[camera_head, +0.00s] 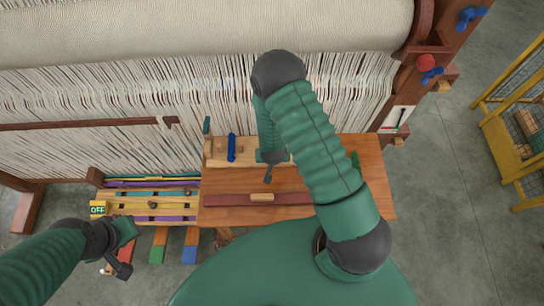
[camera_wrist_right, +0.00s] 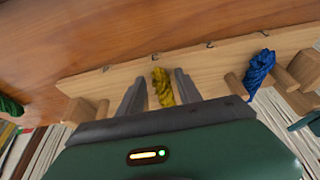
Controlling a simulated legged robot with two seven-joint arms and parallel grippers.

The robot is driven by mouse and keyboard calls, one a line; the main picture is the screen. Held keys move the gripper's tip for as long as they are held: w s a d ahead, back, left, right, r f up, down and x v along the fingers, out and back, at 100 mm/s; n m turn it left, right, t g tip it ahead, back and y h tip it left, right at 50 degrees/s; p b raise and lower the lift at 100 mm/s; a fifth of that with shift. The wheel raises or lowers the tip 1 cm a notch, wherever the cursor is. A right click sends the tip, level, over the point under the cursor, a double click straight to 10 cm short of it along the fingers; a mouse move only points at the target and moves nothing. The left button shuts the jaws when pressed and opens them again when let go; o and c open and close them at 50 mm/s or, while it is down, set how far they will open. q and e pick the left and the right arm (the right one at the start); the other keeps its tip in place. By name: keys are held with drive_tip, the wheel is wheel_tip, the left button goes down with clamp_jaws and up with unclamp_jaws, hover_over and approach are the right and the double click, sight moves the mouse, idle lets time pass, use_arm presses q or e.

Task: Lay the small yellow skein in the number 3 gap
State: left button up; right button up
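A small yellow skein (camera_wrist_right: 162,88) stands at the wooden peg rack (camera_wrist_right: 222,58) in the right wrist view. My right gripper (camera_wrist_right: 159,77) is open, with one finger on each side of the skein and a gap showing beside it. In the head view my right gripper (camera_head: 272,172) reaches down over the rack (camera_head: 218,156), and the arm hides the yellow skein there. A blue skein (camera_wrist_right: 259,68) hangs farther right on the rack. No gap number is readable. My left gripper (camera_head: 122,252) is at the lower left, with its opening unclear.
A green skein (camera_wrist_right: 10,106) lies at the left edge of the wrist view, and right of my arm in the head view (camera_head: 355,160). A brown wooden bar (camera_head: 232,199) lies on the table (camera_head: 376,185). The loom's threads (camera_head: 110,110) fill the back.

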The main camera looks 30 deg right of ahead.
drive_tip(key=shift+a, duration=0.15)
idle(0.4)
drive_tip(key=shift+r, duration=0.1)
drive_tip(key=v, duration=1.2)
